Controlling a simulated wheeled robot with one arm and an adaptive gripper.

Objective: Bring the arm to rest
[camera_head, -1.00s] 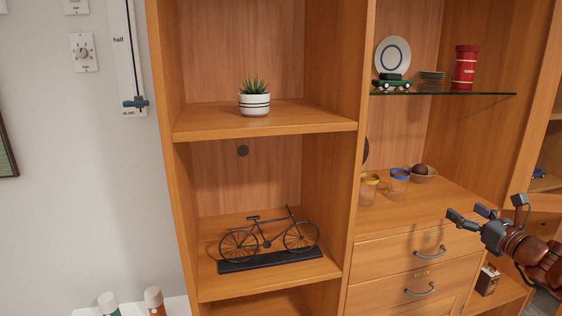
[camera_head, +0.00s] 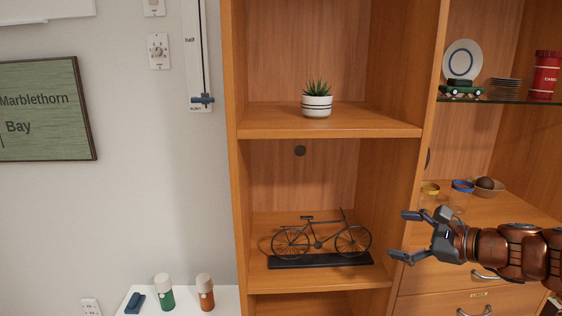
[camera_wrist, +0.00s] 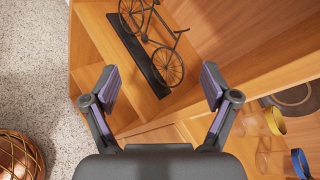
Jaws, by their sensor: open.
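My gripper (camera_head: 404,236) is at the right of the head view, its fingers pointing left, with my arm reaching in from the right edge. Its fingers are apart with nothing between them. In the wrist view my gripper (camera_wrist: 160,88) shows both fingers spread, with the bicycle model's base beyond them. In the head view the gripper is in front of the wooden shelf unit (camera_head: 330,133), to the right of the bicycle model (camera_head: 320,240). I cannot tell how far it is from the shelf unit.
A potted plant (camera_head: 316,103) stands on the shelf above the bicycle. Cups (camera_head: 430,190) and a bowl (camera_head: 488,188) are behind my gripper. A white surface at lower left holds a green bottle (camera_head: 165,295) and an orange bottle (camera_head: 205,294). A woven round thing (camera_wrist: 18,155) is on the floor.

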